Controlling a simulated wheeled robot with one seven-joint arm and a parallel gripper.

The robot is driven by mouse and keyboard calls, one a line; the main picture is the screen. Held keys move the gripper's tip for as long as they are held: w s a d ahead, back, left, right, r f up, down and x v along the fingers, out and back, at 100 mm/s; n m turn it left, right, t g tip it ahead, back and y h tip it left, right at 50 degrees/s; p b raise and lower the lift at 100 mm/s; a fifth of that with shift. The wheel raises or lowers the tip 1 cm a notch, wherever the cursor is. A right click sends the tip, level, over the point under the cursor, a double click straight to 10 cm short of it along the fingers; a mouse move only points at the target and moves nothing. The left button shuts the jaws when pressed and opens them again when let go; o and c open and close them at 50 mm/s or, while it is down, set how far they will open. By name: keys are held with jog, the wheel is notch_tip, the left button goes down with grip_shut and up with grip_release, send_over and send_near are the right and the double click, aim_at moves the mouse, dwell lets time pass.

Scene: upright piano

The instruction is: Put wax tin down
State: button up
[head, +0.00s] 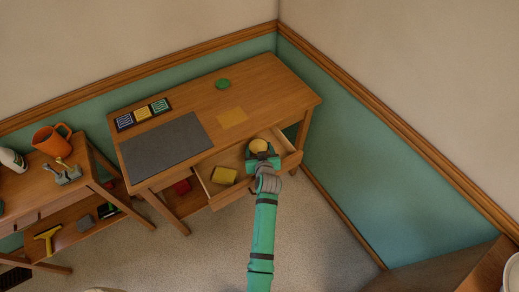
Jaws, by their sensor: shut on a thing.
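A small round yellow thing, which looks like the wax tin (258,145), is at the end of my arm. My gripper (260,155) is shut on it and hides its near side. The gripper is over the right part of the open drawer (207,187) of the wooden desk (265,85). I cannot tell from this one view how high the tin is above the drawer floor. A yellow block (223,176) lies in the left part of the drawer.
The desk top carries a dark grey mat (165,145), a flat yellow square (232,118), a green round object (222,84) and a dark strip with three coloured tiles (143,114).

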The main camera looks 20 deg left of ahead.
jog(key=shift+s+d+f, duration=0.15)
jog(key=shift+f, duration=0.25)
jog(key=shift+s+d+f, duration=0.1)
jog(key=shift+f, duration=0.25)
jog(key=o, duration=1.1)
jog(key=shift+s+f, duration=0.1)
jog(key=shift+f, duration=0.05)
jog(key=shift+o, duration=0.2)
jog(key=shift+d, duration=0.1)
jog(key=shift+s+r, duration=0.1)
jog(key=shift+r, duration=0.6)
jog(key=v, duration=0.5)
jog(key=r+v, duration=0.1)
jog(key=v, duration=0.5)
jog(key=shift+r, duration=0.1)
jog(key=shift+d, duration=0.1)
